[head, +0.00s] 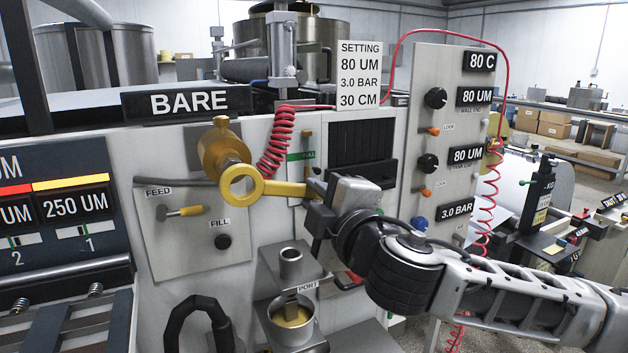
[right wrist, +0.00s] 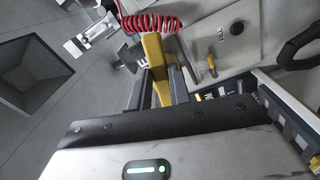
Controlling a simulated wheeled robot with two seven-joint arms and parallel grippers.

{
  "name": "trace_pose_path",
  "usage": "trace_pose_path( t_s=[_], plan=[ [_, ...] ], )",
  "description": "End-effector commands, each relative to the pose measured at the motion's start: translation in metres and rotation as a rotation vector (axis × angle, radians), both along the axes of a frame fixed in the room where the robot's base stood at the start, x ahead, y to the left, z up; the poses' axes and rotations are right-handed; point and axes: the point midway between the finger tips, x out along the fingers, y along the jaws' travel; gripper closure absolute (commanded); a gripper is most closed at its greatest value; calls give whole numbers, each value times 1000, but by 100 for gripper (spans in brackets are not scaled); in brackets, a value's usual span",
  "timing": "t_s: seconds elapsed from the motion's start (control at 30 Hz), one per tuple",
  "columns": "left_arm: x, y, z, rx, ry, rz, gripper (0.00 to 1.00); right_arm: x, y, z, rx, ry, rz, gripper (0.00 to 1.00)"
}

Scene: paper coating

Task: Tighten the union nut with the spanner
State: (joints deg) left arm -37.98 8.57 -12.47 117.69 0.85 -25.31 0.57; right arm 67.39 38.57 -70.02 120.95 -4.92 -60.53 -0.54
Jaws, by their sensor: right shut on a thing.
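The yellow spanner (head: 278,187) is held by my right gripper (head: 317,205), which is shut on its handle. Its ring end points left in the head view, and the ring's hole looks empty. The brass union nut (head: 222,147) sits on the grey pipe at the feed panel. The ring overlaps the nut's lower right edge in the picture; I cannot tell whether they touch. In the right wrist view the spanner (right wrist: 154,58) runs up from between the fingers (right wrist: 157,88); its ring end is not clear there. My left gripper is not in view.
The feed panel (head: 190,245) carries a small yellow-handled valve (head: 180,212) and a black fill knob (head: 222,242). A red coiled hose (head: 276,145) hangs just above the spanner. Below stand a metal cup (head: 291,325) at the port and a black loop handle (head: 190,305).

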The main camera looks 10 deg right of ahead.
Motion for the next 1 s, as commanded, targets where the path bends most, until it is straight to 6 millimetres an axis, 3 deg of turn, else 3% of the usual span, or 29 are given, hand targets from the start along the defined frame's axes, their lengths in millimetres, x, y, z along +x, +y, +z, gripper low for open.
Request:
trace_pose_path(
  t_s=[0.4, 1.0],
  plan=[
    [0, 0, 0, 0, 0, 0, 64, -2, -3, -1, 4, -1, -4, 100],
    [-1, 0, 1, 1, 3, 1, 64, 39, 11, 0, 2, -3, -4, 100]
  ],
)
